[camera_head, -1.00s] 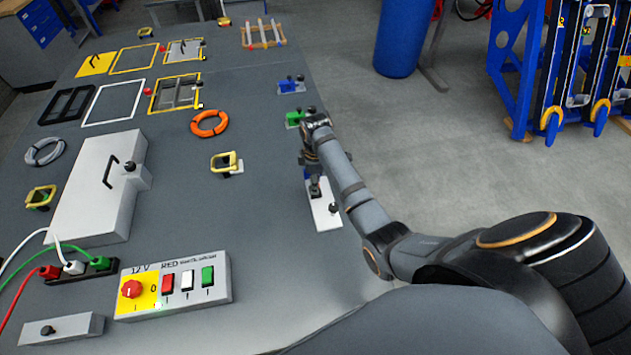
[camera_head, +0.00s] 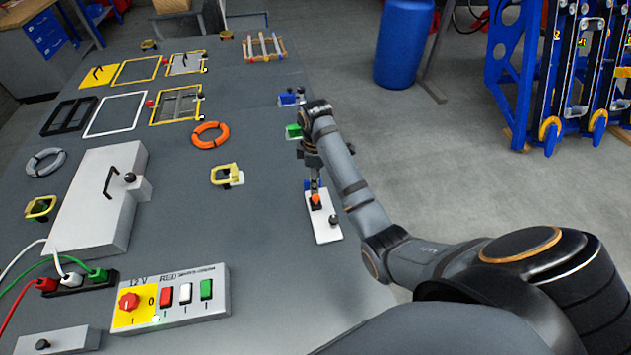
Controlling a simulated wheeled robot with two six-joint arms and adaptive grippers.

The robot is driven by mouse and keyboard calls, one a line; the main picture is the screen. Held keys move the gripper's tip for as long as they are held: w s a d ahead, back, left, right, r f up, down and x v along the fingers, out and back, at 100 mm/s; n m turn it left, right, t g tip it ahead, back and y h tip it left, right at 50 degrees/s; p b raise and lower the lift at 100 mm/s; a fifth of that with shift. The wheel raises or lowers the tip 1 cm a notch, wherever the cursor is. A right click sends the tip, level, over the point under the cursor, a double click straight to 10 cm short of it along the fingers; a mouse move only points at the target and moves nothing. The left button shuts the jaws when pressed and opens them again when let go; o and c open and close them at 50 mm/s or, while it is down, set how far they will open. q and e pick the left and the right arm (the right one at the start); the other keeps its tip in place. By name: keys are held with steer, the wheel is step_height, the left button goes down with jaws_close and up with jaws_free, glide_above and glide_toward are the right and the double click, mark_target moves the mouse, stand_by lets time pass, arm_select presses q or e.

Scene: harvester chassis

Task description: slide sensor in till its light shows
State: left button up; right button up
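My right arm reaches in from the right, and its gripper (camera_head: 314,181) points down over the far end of a white block (camera_head: 325,228) near the table's right edge. A small orange spot (camera_head: 315,199) shows right below the fingertips, on or just above the block. It may be the sensor or its light; it is too small to tell. A dark knob (camera_head: 333,219) stands on the block's near part. A bit of blue (camera_head: 307,185) shows beside the fingers. The fingers are too small to tell whether they are closed. My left gripper is out of view.
Green (camera_head: 293,131) and blue (camera_head: 290,97) fixtures stand farther along the right edge. A switch box (camera_head: 190,308), a grey housing (camera_head: 95,205), an orange ring (camera_head: 209,135) and a yellow bracket (camera_head: 227,174) are on the table to the left. Table around the white block is clear.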

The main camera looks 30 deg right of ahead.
mark_target(316, 196)
stand_by(0.4)
steer(key=m, duration=0.4)
steer(key=m+b, duration=0.1)
steer(key=m, duration=0.9)
steer(key=shift+d+f, duration=0.1)
steer(key=shift+f, duration=0.2)
step_height(316, 196, down, 6)
steer(key=shift+f+p, duration=0.2)
steer(key=shift+p, duration=0.4)
steer(key=shift+f, duration=0.3)
jaws_close()
